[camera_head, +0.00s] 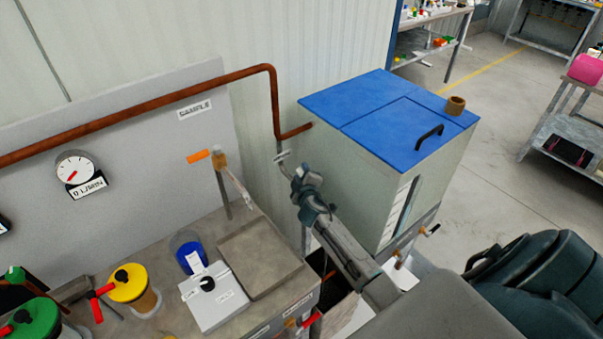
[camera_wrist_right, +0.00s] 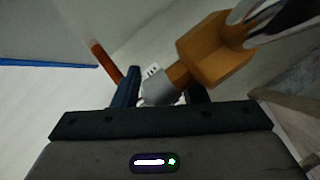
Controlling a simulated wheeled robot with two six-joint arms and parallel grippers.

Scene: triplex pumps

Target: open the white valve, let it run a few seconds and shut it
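In the right wrist view, the right gripper's fingers (camera_wrist_right: 163,92) are apart. A brass-coloured body (camera_wrist_right: 212,52) with a grey cylindrical end (camera_wrist_right: 163,93) reaches into the view between and in front of them. I cannot tell whether the fingers touch it. The valve's handle position is unclear. My left gripper is not in view.
The blue-lidded tank (camera_head: 368,165) stands right of my gripper. A copper pipe (camera_head: 150,100) runs along the wall panel.

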